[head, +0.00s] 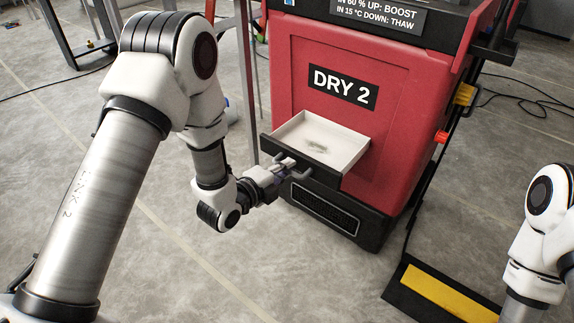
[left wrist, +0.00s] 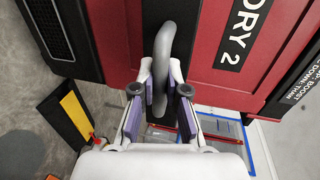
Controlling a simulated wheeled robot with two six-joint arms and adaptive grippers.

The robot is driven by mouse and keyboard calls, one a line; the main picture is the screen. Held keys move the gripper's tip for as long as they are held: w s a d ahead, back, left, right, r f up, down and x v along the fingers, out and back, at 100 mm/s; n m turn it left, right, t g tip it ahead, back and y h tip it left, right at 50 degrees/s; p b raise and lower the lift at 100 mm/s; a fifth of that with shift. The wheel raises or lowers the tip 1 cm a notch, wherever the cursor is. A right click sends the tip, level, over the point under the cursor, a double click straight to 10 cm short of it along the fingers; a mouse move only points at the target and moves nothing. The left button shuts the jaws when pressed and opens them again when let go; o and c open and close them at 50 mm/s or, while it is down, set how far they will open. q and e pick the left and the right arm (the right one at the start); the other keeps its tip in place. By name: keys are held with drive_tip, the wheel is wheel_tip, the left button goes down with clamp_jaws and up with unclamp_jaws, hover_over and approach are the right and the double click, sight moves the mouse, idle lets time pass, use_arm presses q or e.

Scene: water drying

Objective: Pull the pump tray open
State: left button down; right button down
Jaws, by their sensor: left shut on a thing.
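The pump tray (head: 345,143) sticks out from the front of the red dryer (head: 420,120) marked DRY 2. It is a shallow white tray with a dark front and a small greyish patch on its floor. My left gripper (head: 284,168) is at the tray's front, shut on its grey bar handle (head: 303,174). In the left wrist view the curved handle (left wrist: 164,50) runs between the fingers of my left gripper (left wrist: 160,92), against the black tray front (left wrist: 155,15). My right gripper is out of the head view.
A dark vent grille (head: 325,211) sits below the tray. A black and yellow floor piece (head: 440,292) lies at the lower right. A dark cable (head: 530,98) lies on the floor at the right. Bare concrete floor is clear in front of the dryer.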

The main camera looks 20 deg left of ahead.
use_arm(q)
drive_tip(key=c, duration=1.2)
unclamp_jaws()
drive_tip(key=v, duration=0.7)
drive_tip(key=shift+s, duration=0.25)
